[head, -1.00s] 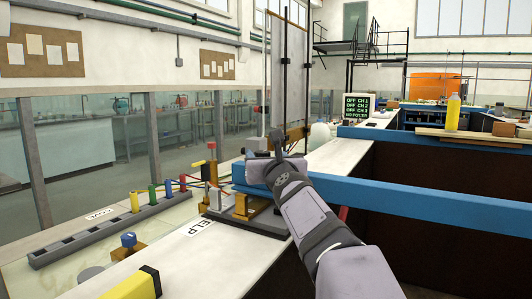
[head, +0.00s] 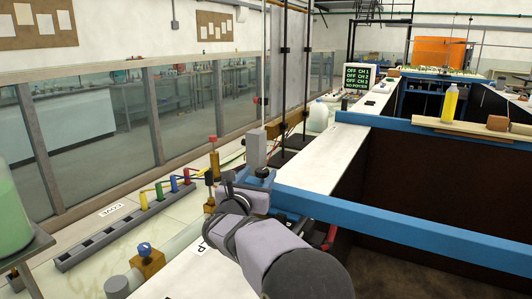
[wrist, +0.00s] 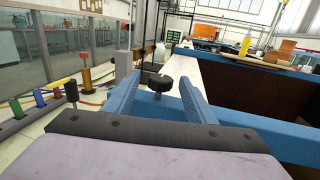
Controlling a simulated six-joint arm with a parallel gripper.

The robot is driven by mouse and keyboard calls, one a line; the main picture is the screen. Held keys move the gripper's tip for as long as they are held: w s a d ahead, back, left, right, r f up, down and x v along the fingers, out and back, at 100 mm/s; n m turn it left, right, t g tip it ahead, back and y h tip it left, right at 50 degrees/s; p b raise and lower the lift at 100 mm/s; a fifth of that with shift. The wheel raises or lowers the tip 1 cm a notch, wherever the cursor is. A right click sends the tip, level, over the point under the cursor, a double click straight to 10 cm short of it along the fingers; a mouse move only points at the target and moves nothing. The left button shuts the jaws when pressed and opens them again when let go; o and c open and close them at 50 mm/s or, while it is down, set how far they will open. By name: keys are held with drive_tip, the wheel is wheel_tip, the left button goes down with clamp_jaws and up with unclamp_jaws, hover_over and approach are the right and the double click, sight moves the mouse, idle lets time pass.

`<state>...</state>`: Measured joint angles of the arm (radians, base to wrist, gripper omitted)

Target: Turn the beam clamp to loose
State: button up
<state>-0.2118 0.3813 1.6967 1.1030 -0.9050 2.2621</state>
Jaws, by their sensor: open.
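The beam clamp shows as a black knob (wrist: 160,84) on a short stem above the blue beam (wrist: 285,131). In the head view the knob (head: 262,172) stands at the beam's left end, just beyond my wrist. My gripper (wrist: 159,79) is open, with its two blue fingers reaching forward on the left and right of the knob. The knob appears between the fingers with gaps on both sides; I cannot tell how deep it sits between them. In the head view my wrist hides most of the fingers and the clamp's base.
A grey post (head: 256,149) stands just behind the knob. Two dark upright rods (head: 282,90) rise behind.

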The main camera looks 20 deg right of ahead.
sight(264, 169)
drive_tip(key=shift+s+f, duration=0.1)
drive_tip(key=shift+s, duration=0.05)
drive_tip(key=shift+f, duration=0.15)
drive_tip(key=shift+p+x, duration=1.5)
drive_tip(key=shift+x, duration=2.2)
drive_tip(key=shift+s, duration=0.1)
drive_tip(key=shift+c, duration=0.5)
drive_tip(key=c, duration=0.9)
